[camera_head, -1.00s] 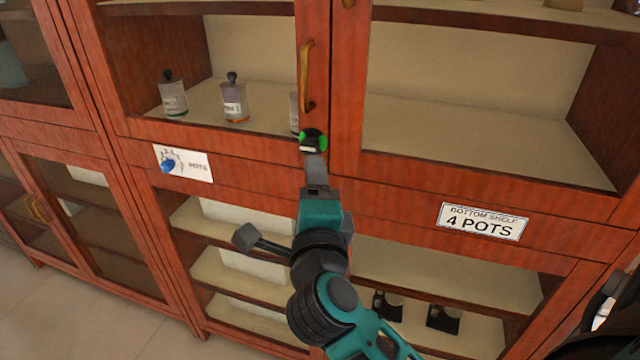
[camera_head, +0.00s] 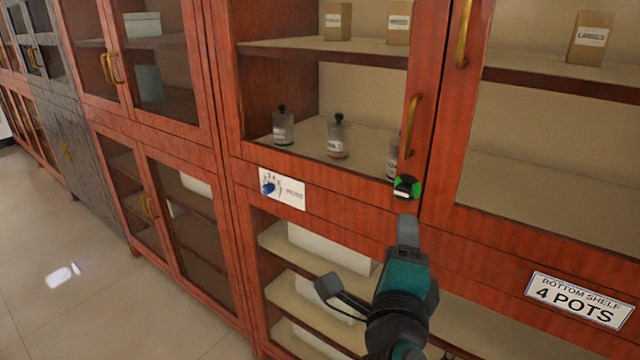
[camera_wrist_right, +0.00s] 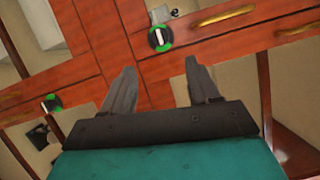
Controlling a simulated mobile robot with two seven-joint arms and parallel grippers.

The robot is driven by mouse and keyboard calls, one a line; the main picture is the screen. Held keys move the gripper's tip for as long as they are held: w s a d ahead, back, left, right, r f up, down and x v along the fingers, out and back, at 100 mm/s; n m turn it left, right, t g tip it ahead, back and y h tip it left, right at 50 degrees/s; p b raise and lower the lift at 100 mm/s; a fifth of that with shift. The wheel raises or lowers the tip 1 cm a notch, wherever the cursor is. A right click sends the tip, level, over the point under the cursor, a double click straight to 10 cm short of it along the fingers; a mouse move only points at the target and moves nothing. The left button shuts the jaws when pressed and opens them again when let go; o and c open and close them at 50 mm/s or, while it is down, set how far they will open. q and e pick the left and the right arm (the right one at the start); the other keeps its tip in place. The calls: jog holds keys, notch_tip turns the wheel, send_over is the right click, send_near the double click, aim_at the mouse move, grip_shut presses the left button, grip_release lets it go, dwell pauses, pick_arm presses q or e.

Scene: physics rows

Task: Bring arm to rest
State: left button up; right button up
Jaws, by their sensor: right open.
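My right gripper (camera_head: 408,222) is in front of the red-brown cabinet (camera_head: 448,235), at the rail between its upper doors and lower part. In the right wrist view, its two grey fingers (camera_wrist_right: 160,66) stand well apart with nothing between them. In the head view, its tip shows just below a black and green round fitting (camera_head: 407,187) under a brass door handle (camera_head: 411,127). The fitting also shows beyond the fingertips in the wrist view (camera_wrist_right: 160,39). I cannot tell the exact gap to the cabinet. My left gripper is not in view.
Several small labelled bottles (camera_head: 337,137) stand behind the upper glass, with cardboard boxes (camera_head: 592,38) on the shelf above. A "4 POTS" sign (camera_head: 578,300) is at the right. Other cabinets line the left, with clear tiled floor (camera_head: 60,245) before them.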

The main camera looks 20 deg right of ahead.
jog(key=s+a+f+n+t+y, duration=0.15)
jog(key=a+f+n+y, duration=0.25)
jog(key=f+n+y, duration=0.5)
jog(key=s+a+f+n+y, duration=0.3)
jog(key=a+f+n+y, duration=0.15)
jog(key=n, duration=0.95)
jog(key=s+d+f+n+g+h, duration=0.1)
jog(key=s+d+f+n+g, duration=0.1)
jog(key=f, duration=0.6)
jog(key=s+d+f+n+g+h, duration=0.1)
jog(key=s+d+f+n+g, duration=0.1)
jog(key=s+f+g, duration=0.3)
notch_tip(320, 180, down, 4)
jog(key=shift+s+r+n+h, duration=0.25)
jog(key=shift+s+n+h, duration=0.05)
jog(key=shift+n+h, duration=0.1)
jog(key=shift+c, duration=0.2)
